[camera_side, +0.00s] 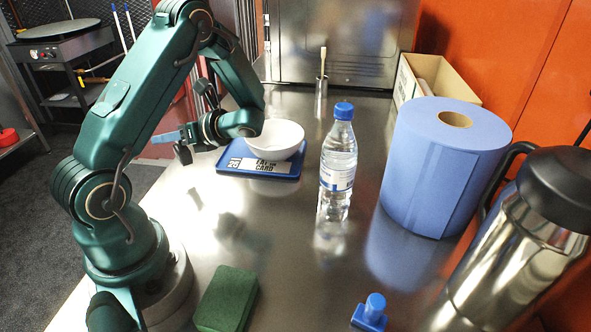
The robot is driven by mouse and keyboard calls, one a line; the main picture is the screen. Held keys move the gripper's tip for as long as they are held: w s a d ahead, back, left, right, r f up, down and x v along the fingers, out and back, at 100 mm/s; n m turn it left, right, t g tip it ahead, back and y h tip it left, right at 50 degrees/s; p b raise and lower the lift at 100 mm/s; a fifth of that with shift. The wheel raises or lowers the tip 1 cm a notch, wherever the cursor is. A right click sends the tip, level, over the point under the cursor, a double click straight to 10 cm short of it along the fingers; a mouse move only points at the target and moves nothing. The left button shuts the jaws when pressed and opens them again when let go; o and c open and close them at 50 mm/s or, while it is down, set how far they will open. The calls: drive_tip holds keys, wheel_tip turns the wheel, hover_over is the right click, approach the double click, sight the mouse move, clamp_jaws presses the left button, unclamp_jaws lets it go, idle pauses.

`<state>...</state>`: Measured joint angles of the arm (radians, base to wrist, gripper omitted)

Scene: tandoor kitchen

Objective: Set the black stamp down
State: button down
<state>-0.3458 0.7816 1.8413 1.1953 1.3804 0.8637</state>
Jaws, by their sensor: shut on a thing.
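My gripper (184,141) is at the left side of the steel counter, left of the white bowl, and held above the surface. It is shut on a small dark thing, the black stamp (183,154), which hangs at its tip. The stamp is small here and partly covered by the gripper, so its exact tilt is hard to tell. A dark blurred reflection lies on the counter below.
A white bowl (276,139) sits on a blue scale-like tray (229,163) with a printed card. A water bottle (338,165), blue paper roll (440,170), steel flask (520,240), green sponge (226,299) and blue stamp (370,312) stand around. The counter's left-middle is clear.

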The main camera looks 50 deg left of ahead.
sight(178, 154)
drive_tip(key=shift+w+f, duration=0.3)
drive_tip(key=shift+w, duration=0.2)
drive_tip(key=shift+f, duration=2)
drive_tip(key=c, duration=0.6)
unclamp_jaws()
drive_tip(key=shift+f, duration=0.15)
